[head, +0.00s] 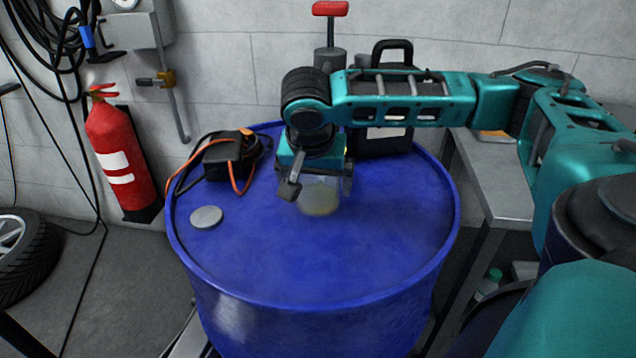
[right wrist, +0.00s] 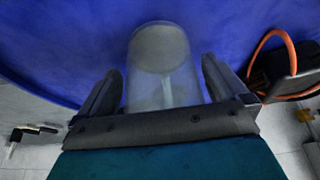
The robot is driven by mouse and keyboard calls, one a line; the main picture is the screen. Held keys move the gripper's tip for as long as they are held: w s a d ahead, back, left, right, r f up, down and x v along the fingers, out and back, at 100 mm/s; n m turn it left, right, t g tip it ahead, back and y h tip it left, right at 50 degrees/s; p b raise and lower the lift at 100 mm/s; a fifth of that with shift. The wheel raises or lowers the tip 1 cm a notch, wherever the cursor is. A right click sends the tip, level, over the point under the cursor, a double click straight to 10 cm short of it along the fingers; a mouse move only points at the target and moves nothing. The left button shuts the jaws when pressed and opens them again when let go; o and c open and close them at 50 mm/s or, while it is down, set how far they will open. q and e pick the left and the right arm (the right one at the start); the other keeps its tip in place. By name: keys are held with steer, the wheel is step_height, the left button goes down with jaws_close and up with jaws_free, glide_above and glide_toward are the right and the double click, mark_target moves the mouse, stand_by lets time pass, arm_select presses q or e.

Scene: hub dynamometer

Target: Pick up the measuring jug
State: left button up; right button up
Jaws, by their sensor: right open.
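The measuring jug (head: 319,199) is a clear, see-through vessel on top of the blue drum (head: 300,262). My right gripper (head: 318,188) is over it, pointing down, and partly hides its upper part in the head view. In the right wrist view the jug (right wrist: 160,65) lies between the two fingers of my right gripper (right wrist: 163,88). The fingers are open, one on each side, with a visible gap to the jug at least on the left. My left gripper is not in view.
A black device with an orange cable (head: 230,158) and a grey disc (head: 206,217) are on the drum's left side. A black case (head: 385,139) stands at the drum's back. A grey bench (head: 496,180) is to the right. The drum's front top is clear.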

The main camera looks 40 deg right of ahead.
steer(key=c, duration=1)
steer(key=shift+r, duration=0.1)
